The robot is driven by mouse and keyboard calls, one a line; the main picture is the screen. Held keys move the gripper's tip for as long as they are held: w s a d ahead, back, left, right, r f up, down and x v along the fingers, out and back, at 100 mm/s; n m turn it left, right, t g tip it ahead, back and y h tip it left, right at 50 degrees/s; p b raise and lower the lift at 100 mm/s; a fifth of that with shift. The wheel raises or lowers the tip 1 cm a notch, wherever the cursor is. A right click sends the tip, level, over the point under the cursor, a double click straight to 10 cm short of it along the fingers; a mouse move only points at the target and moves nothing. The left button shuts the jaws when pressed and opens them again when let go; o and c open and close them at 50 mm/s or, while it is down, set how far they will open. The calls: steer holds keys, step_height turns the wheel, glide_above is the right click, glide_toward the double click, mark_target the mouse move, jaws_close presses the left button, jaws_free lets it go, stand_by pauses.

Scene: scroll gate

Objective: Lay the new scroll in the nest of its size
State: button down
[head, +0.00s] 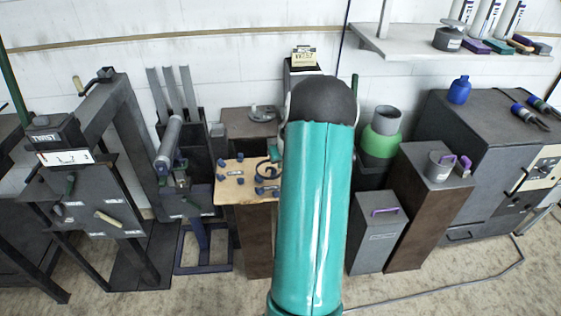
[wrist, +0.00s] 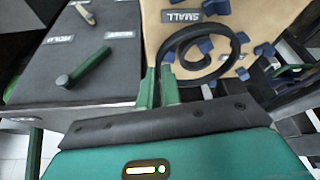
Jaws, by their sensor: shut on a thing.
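The scroll (wrist: 178,39) is a dark curled strip in the wrist view. My gripper (wrist: 158,72) is shut on its near left end, between two green fingers. The scroll lies over the pale wooden board (wrist: 160,32), close among blue pegs, beside the label reading SMALL (wrist: 182,16). I cannot tell whether it rests on the board or hovers just above. In the head view the board (head: 232,192) stands left of my teal arm, which hides its right side. The scroll (head: 262,169) shows there as a dark curl. My gripper is mostly hidden in that view.
A dark machine marked TWIST (head: 125,190) stands at the left. A dark panel with a green handle (wrist: 85,68) lies left of the board in the wrist view. A grey bin (head: 377,240) and brown pedestal (head: 420,220) stand right of my arm. The front floor is mostly clear.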

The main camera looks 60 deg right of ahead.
steer(key=shift+s+d+f, duration=0.1)
steer(key=shift+f, duration=3.1)
steer(key=shift+f, duration=0.25)
steer(key=c, duration=1.5)
jaws_free()
steer(key=v, duration=1.3)
steer(key=shift+s+r, duration=0.15)
steer(key=shift+r, duration=0.2)
